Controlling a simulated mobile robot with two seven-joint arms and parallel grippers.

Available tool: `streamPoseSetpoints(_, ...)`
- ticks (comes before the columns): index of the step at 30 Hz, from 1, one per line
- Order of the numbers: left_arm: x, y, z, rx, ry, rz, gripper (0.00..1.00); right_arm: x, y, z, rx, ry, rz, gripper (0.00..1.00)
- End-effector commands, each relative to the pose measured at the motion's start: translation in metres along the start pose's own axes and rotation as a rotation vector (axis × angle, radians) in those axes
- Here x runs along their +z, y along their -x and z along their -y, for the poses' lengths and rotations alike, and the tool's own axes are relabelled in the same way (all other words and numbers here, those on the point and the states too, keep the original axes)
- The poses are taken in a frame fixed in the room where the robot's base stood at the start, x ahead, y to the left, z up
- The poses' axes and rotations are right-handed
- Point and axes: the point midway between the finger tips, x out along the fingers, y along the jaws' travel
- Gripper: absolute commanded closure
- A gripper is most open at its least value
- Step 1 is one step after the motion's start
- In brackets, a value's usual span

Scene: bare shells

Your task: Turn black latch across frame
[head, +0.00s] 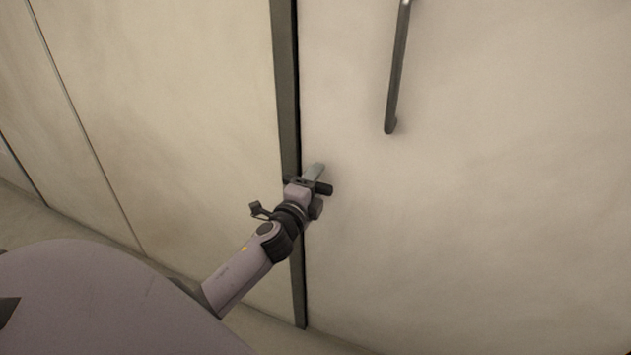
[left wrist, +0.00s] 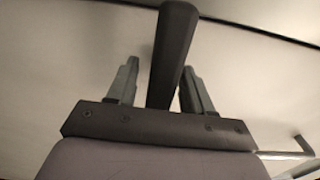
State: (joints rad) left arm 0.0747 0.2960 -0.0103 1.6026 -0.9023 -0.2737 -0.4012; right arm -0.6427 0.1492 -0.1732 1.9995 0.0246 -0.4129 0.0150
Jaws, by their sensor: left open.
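The black latch (left wrist: 172,45) is a dark bar in the left wrist view, standing between the two fingers of my left gripper (left wrist: 160,68). The fingers are apart, one on each side of the bar; I cannot tell whether either touches it. In the head view my left gripper (head: 314,174) is at the pale door panel, just right of the dark vertical frame strip (head: 288,95). There the gripper hides much of the latch, and I cannot clearly separate the latch from the dark gripper parts. My right gripper is not in view.
A long dark handle (head: 397,75) stands on the right door panel (head: 500,200), above and right of the gripper. Another pale panel (head: 180,90) lies left of the strip. The floor shows along the bottom. The panel right of the gripper is clear.

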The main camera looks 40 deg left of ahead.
Motion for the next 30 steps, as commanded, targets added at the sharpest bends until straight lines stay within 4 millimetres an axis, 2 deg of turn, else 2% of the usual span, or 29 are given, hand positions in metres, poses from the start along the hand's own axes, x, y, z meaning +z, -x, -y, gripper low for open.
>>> streamPoseSetpoints(9,0.000,0.041,-0.001,0.003,-0.001,0.000,0.49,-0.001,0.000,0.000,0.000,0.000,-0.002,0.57)
streamPoseSetpoints(15,0.000,0.062,-0.001,0.001,-0.001,0.000,0.49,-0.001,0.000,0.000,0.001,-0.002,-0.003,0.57)
streamPoseSetpoints(30,0.000,0.068,0.000,0.001,-0.002,0.000,0.49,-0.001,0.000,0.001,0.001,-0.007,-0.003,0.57)
